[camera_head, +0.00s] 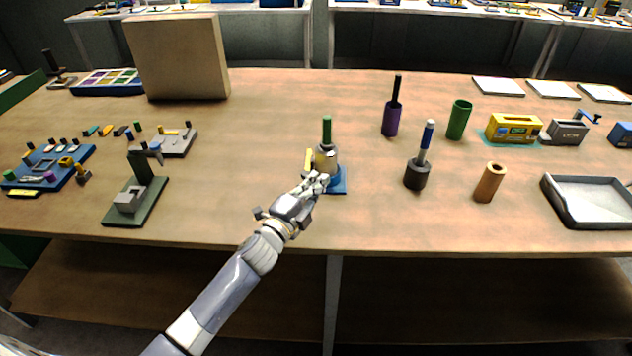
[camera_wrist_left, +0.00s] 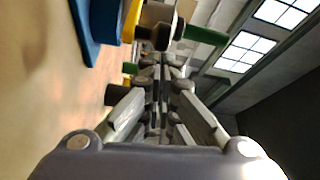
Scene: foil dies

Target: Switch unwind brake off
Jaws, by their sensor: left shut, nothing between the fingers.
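The unwind unit has a blue base (camera_head: 340,187), a pale roll or cylinder (camera_head: 327,160), an upright green post (camera_head: 326,130) and a yellow lever-like part (camera_head: 309,160) on its left side. In the left wrist view its blue base (camera_wrist_left: 90,30), yellow part (camera_wrist_left: 131,22) and green post (camera_wrist_left: 205,35) show beyond the fingers, along with a dark round knob (camera_wrist_left: 160,36). I cannot tell which part is the brake or its setting. My left gripper (camera_head: 318,183) is shut and empty, close in front of the unit and hiding part of it. Contact cannot be told. My right gripper is not in view.
A green stand with a grey block (camera_head: 130,201) is to the left. A dark holder with a blue-handled tool (camera_head: 417,174) and a copper-brown cylinder (camera_head: 489,182) stand to the right. A large tan box (camera_head: 180,60) is behind. Bare table lies on both sides of the unit.

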